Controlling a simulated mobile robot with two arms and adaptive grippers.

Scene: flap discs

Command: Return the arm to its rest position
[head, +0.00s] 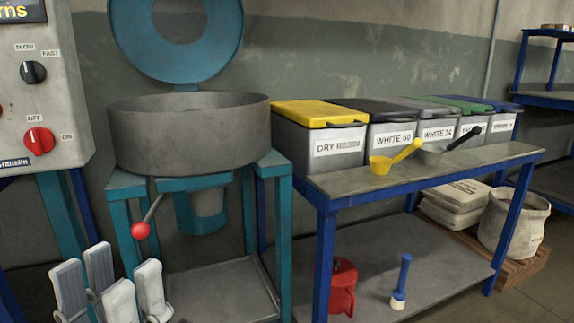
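My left gripper (109,284) is at the lower left in the head view, in front of the teal machine stand. Its pale grey and white fingers point up and stand apart, with nothing visible between them. The rest of the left arm is below the picture edge. My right gripper is not in view.
A round grey pan (190,140) sits on the teal stand (275,215), with a red-knobbed lever (140,230) close above the gripper. A control box (40,95) is at left.

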